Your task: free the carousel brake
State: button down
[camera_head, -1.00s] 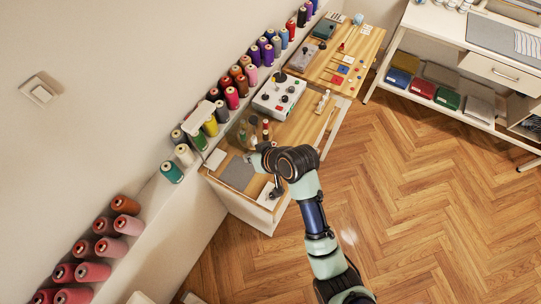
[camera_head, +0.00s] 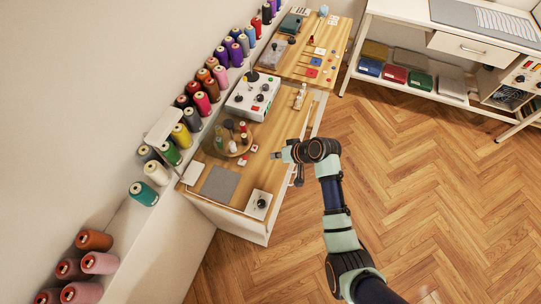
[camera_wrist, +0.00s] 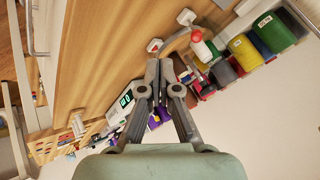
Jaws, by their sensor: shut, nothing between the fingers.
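The carousel (camera_head: 232,148) is a round wooden turntable on the left part of the workbench, with several small bottles or spools on it. Two small white pieces with red marks lie just right of it, one (camera_head: 254,148) higher and one (camera_head: 242,162) lower; I cannot tell which is the brake. My gripper (camera_head: 277,155) is over the bench's front side, right of these pieces and apart from them. In the wrist view my gripper (camera_wrist: 163,63) is shut and empty. A grey curved rim and a red-and-white bottle (camera_wrist: 200,45) show beyond its fingertips.
A white control box (camera_head: 253,94) with knobs stands behind the carousel. A black knob on a white plate (camera_head: 258,204) and a grey mat (camera_head: 219,184) lie nearer. Thread cones (camera_head: 181,136) line the wall side. Open floor lies to the right.

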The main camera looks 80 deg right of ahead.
jog(key=b+x, duration=0.2)
jog(key=x, duration=0.6)
jog(key=shift+a, duration=0.1)
jog(key=shift+w+a+r, duration=0.2)
jog(key=shift+w+a, duration=0.05)
jog(key=shift+w, duration=0.35)
jog(key=shift+w+a+r, duration=0.15)
jog(key=shift+w+a, duration=0.1)
jog(key=shift+w, duration=0.35)
jog(key=shift+w+a+r, duration=0.1)
jog(key=shift+w+a, duration=0.15)
jog(key=shift+w, duration=0.3)
jog(key=shift+r+p, duration=0.15)
jog(key=shift+p, duration=0.25)
jog(key=shift+w+r, duration=0.15)
jog(key=shift+w, duration=0.05)
jog(key=shift+g+p, duration=0.35)
jog(key=shift+g, duration=0.05)
